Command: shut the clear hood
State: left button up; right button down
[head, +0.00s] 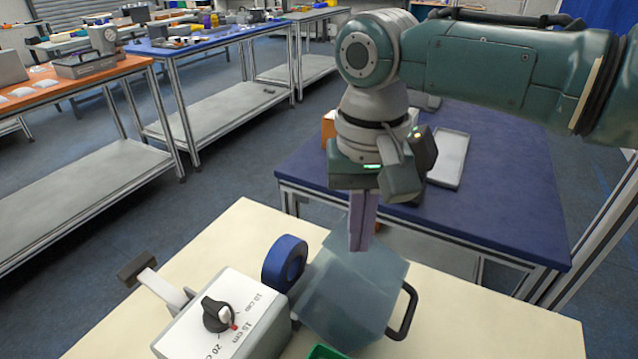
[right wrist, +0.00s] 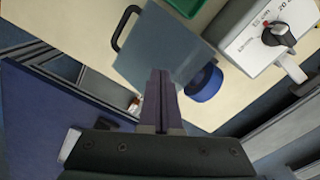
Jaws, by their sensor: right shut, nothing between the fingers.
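The clear hood (head: 345,295) is a see-through blue-grey cover with a black handle (head: 404,312) on its right side. It sits on the cream table, right of the blue roll. In the right wrist view the hood (right wrist: 160,45) shows as a flat pane with its handle (right wrist: 124,28) at the upper left. How far it stands open is hard to tell. My right gripper (head: 360,246) is shut and empty, pointing down at the hood's far edge. Its fingertips (right wrist: 160,72) overlap the pane's edge in the right wrist view; contact is unclear. My left gripper is out of view.
A blue roll (head: 285,261) and a grey-white box with a dial (head: 240,312) and lever (head: 160,287) stand left of the hood. Part of a green thing (head: 326,352) shows at the front. A blue table (head: 490,200) with a grey tray (head: 449,158) lies behind.

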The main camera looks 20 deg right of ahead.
jog(key=shift+w+a+r+b, duration=0.25)
jog(key=shift+w+a+b, duration=0.5)
jog(key=shift+w, duration=0.15)
jog(key=shift+w+a+r, duration=0.2)
jog(key=shift+w, duration=0.05)
pick_arm(q)
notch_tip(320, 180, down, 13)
jog(key=b, duration=1.1)
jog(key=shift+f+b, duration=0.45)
jog(key=shift+b, duration=0.45)
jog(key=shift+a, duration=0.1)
pick_arm(e)
jog(key=w+a, duration=0.4)
jog(key=shift+w+f, duration=0.15)
jog(key=shift+w, duration=0.05)
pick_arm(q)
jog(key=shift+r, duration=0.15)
pick_arm(e)
jog(key=shift+a, duration=0.15)
